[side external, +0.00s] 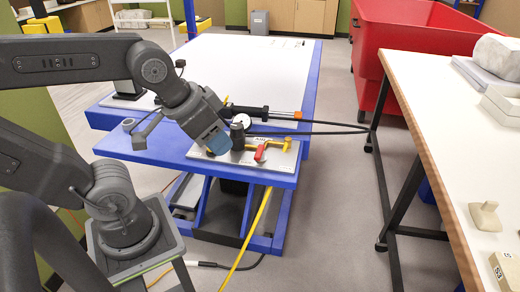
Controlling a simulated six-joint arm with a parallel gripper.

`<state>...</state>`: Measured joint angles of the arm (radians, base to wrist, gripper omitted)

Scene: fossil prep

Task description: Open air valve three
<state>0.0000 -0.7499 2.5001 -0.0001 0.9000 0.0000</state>
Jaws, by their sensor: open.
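The air valve panel is a grey metal plate (282,160) on the front right of the blue-edged table. On it are a red valve handle (260,152) on brass fittings (284,145), a round white gauge (241,121) and a dark cylinder (237,136). I cannot read valve numbers at this size. My gripper (222,147) is at the left end of the plate, close beside the dark cylinder and left of the red handle. It is open; its blue fingertips partly hide the plate and any valve behind them. I cannot tell whether it touches anything.
A black tool with an orange end (270,113) lies behind the panel, with black hoses running right. A yellow hose (246,232) hangs off the front edge. A white bench (440,120) stands right, a red bin (415,45) behind it. The white tabletop (235,65) is mostly clear.

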